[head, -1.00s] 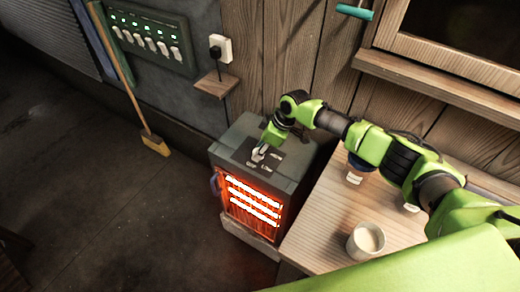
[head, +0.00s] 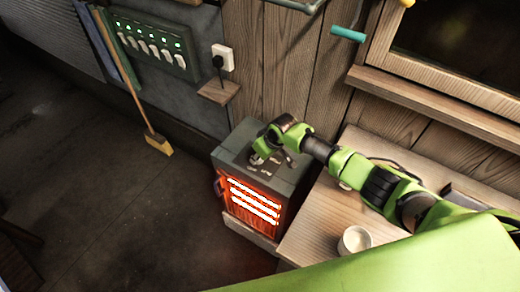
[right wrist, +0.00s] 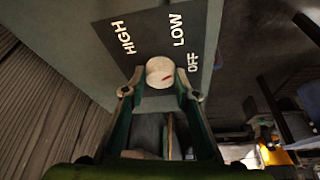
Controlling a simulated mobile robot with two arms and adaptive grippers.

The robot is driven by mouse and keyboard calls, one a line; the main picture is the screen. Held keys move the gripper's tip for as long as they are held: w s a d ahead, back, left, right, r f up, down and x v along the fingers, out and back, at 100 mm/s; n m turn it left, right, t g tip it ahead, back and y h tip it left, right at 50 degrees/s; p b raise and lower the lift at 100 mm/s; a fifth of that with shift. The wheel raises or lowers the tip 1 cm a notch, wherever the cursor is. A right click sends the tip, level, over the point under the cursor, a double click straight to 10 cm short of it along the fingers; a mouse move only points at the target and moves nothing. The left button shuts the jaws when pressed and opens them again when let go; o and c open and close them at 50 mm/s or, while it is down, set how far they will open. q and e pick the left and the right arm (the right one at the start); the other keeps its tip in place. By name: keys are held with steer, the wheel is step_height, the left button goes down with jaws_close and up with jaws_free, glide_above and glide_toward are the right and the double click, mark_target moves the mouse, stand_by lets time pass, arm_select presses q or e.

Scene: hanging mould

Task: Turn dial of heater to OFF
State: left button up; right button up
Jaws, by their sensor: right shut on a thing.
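The heater (head: 283,182) is a dark box with a dark top plate, and its front bars (head: 254,202) glow orange-red. Its pale round dial (right wrist: 159,71) shows in the right wrist view, beside a dark label plate reading HIGH, LOW and OFF (right wrist: 193,63). A small red mark on the dial points to the right in that view, roughly toward the OFF side. My right gripper (head: 262,158) is over the heater top, with its fingers shut on the dial, one on each side; it also shows in the right wrist view (right wrist: 160,88). My left gripper is not in view.
A wooden table (head: 312,240) with a white cup (head: 354,240) stands right of the heater, under my right arm. A broom (head: 157,142) leans on the left wall below a switch panel (head: 150,44). The floor left of the heater is clear.

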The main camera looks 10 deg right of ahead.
steer(key=m+p, duration=0.1)
steer(key=m+h+p, duration=0.1)
steer(key=shift+a+r+m, duration=0.15)
steer(key=shift+a+m, duration=0.05)
steer(key=shift+m, duration=0.2)
steer(key=shift+m+t+h+p, duration=0.3)
steer(key=shift+m+h+p, duration=0.3)
steer(key=shift+m, duration=0.9)
steer(key=o, duration=1.1)
steer(key=shift+v, duration=5.8)
steer(key=shift+s, duration=0.15)
